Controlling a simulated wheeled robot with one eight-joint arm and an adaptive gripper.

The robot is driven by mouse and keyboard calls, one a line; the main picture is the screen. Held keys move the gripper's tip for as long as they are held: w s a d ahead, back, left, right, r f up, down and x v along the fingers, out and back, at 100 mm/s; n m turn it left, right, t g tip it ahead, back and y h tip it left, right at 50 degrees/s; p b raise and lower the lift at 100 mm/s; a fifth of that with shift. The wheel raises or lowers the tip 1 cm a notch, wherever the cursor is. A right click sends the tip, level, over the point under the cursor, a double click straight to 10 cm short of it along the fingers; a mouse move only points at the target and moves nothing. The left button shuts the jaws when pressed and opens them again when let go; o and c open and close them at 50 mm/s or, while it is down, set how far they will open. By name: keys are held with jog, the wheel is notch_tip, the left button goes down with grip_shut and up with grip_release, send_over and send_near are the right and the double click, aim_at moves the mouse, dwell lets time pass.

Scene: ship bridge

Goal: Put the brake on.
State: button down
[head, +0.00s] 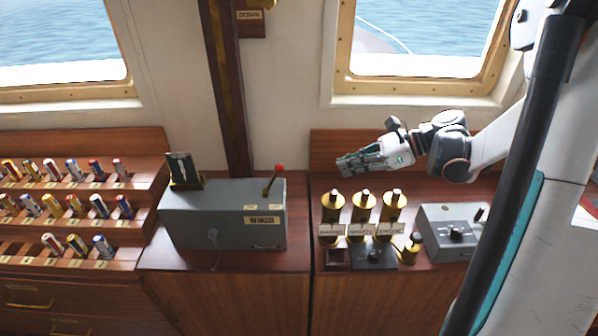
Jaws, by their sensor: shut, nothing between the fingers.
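A grey box labelled WINCH (225,228) stands on the wooden counter left of centre. A lever with a red knob (279,168) rises from its right end, leaning to the right. Small labels on the box front are too small to read, so I cannot tell which part is the brake. My gripper (343,163) is shut and empty. It points left, above the back of the right counter, to the right of the red knob and apart from it.
Brass cylinders (363,207) with labels stand below my gripper. A grey box with a dial (455,234) is right of them. A dark upright post (228,90) rises behind the winch box. A rack of coloured rolls (60,206) fills the left.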

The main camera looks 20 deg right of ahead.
jog(key=shift+a, duration=0.1)
jog(key=b, duration=0.3)
send_near(272, 181)
jog(key=shift+w+a+f, duration=0.5)
jog(key=shift+a+f, duration=0.05)
jog(key=shift+f, duration=0.15)
jog(key=shift+a+r+h+p, duration=0.25)
jog(key=shift+r+h+p, duration=0.05)
jog(key=shift+p, duration=0.2)
